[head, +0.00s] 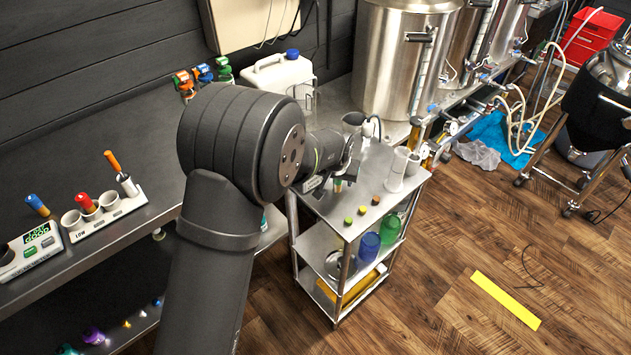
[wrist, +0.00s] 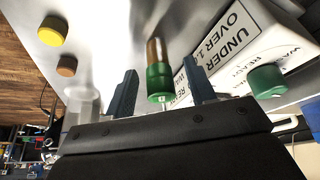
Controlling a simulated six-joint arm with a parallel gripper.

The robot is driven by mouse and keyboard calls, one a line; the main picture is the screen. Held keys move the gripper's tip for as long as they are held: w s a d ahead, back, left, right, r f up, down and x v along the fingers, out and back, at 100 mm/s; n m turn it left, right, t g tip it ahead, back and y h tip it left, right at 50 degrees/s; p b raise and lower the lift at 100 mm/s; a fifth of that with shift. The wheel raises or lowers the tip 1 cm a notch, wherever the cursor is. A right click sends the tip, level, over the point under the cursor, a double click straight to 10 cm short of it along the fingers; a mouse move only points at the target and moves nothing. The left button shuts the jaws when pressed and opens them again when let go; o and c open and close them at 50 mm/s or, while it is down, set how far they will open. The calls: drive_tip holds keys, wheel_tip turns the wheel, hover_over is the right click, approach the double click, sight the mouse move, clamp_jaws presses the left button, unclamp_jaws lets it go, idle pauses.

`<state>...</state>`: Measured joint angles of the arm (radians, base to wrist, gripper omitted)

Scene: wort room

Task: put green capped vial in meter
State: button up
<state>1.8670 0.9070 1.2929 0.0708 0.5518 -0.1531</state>
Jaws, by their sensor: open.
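The green-capped vial (wrist: 158,84) has an amber body and a green cap. In the wrist view it stands between the two blue-grey fingers of my gripper (wrist: 160,66), which are open with a gap on both sides. In the head view my gripper (head: 345,168) is low over the steel cart top, and a small green spot (head: 338,186) below it is probably the vial's cap. The meter (head: 30,250) is a white box with a lit green display, at the far left on the dark bench. A blue-capped vial (head: 37,204) shows at its back.
A white rack (head: 127,205) with cups and a red-capped vial (head: 86,203) stands beside the meter. Loose green, yellow and brown caps (head: 362,210) and clear cylinders (head: 398,167) are on the cart (head: 345,228). A white labelled box (wrist: 235,50) is close right of the vial.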

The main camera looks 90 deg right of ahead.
clamp_jaws()
drive_tip(key=shift+r, duration=0.15)
